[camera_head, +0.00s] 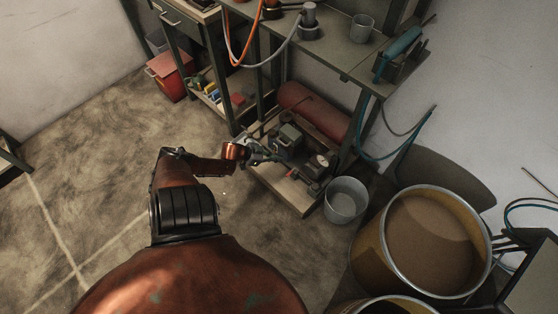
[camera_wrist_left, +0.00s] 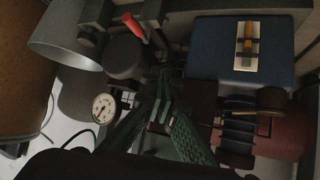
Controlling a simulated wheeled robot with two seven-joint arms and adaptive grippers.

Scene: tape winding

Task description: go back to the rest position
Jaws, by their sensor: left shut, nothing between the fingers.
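My left arm comes in from the lower left of the head view and reaches toward the workbench's low shelf (camera_head: 297,199). My left gripper (camera_head: 277,158) is at the front edge of the machinery on that shelf, beside a grey-green box-like unit (camera_head: 289,137). In the left wrist view the gripper (camera_wrist_left: 165,80) shows as two green fingers close together at their tips, with nothing seen between them. A dark blue block-like unit (camera_wrist_left: 215,65) is just beyond the fingers there. My right gripper is in neither view.
A metal bucket (camera_head: 346,201) stands right of the shelf, with a large drum (camera_head: 377,245) farther right. A red tank (camera_head: 315,112) lies behind the machinery. A red bin (camera_head: 169,76) stands at the back left. The floor on the left is clear.

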